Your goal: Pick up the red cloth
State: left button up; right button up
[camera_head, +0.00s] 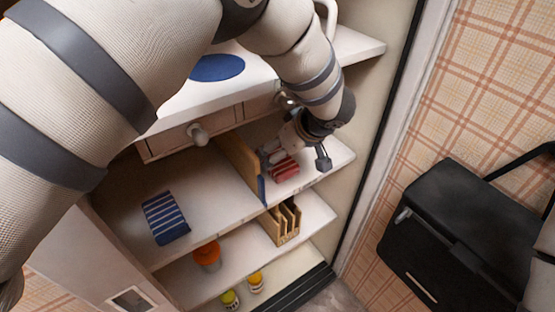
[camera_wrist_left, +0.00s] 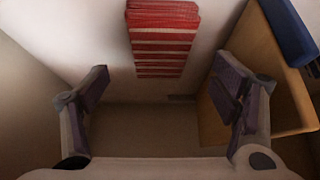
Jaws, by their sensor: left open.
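The red cloth (camera_head: 285,169), folded with pale stripes, lies on the right part of the middle shelf (camera_head: 215,185). In the left wrist view the red cloth (camera_wrist_left: 163,38) is at the top centre, ahead of the fingers and a little above the gap between them. My left gripper (camera_head: 294,159) is open and empty, with its fingers spread around the cloth's area from above. In the left wrist view my left gripper (camera_wrist_left: 160,92) shows both fingers apart. In the head view the gripper partly hides the cloth. My right gripper is not in view.
A wooden divider (camera_head: 238,160) with a blue front edge stands close left of the cloth. A blue striped cloth (camera_head: 165,217) lies farther left. A wooden rack (camera_head: 283,222) and an orange-topped jar (camera_head: 207,255) stand below. A drawer with knob (camera_head: 198,134) is above.

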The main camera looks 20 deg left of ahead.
pick_arm(q)
jog(key=b+x, duration=0.1)
jog(key=x, duration=0.4)
jog(key=shift+s+d+f, duration=0.1)
jog(key=shift+f, duration=0.1)
jog(key=shift+r, duration=0.25)
jog(key=shift+c, duration=0.2)
jog(key=c, duration=1.2)
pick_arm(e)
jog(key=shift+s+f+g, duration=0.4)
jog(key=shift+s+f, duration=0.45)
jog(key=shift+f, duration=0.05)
